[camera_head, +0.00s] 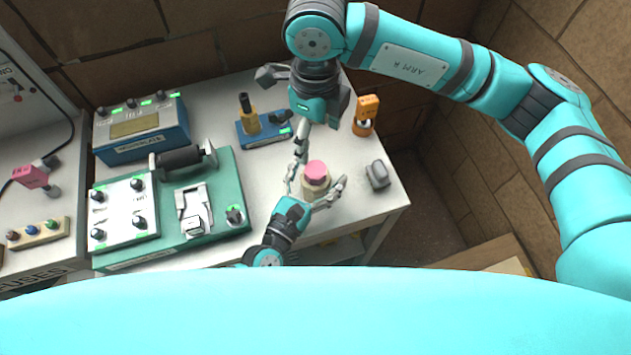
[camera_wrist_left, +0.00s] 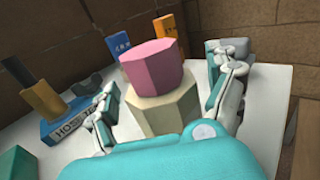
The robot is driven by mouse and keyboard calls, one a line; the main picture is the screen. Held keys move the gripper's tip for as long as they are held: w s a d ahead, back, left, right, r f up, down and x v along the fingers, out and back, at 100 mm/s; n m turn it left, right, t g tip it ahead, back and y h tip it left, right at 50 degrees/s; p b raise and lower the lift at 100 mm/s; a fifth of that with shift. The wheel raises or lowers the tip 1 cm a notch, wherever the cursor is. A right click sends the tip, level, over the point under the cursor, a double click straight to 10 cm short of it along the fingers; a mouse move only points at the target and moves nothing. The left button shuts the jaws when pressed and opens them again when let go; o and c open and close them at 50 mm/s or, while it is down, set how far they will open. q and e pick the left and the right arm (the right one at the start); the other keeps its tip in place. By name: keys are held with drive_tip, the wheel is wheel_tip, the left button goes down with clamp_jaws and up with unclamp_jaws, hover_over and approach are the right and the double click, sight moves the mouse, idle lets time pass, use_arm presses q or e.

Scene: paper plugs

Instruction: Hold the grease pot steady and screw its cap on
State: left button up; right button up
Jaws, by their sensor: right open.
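The grease pot (camera_head: 313,187) is a cream faceted jar standing on the white table, near its front right part. Its pink cap (camera_head: 316,172) sits on top of it; I cannot tell how far it is threaded. Both also show in the left wrist view, the pot (camera_wrist_left: 162,112) below the cap (camera_wrist_left: 152,66). My left gripper (camera_head: 318,168) is open, with one finger on each side of the pot; a gap shows at the left finger in the wrist view. My right gripper (camera_head: 309,110) is open and empty, above the table, behind the pot and apart from the cap.
A grey rounded object (camera_head: 378,174) stands right of the pot, and an orange item (camera_head: 365,115) behind it. A blue stand with a yellow bottle (camera_head: 250,122) is at the back left. A green board with devices (camera_head: 232,170) fills the left.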

use_arm(q)
drive_tip(key=v, duration=1.2)
idle(0.5)
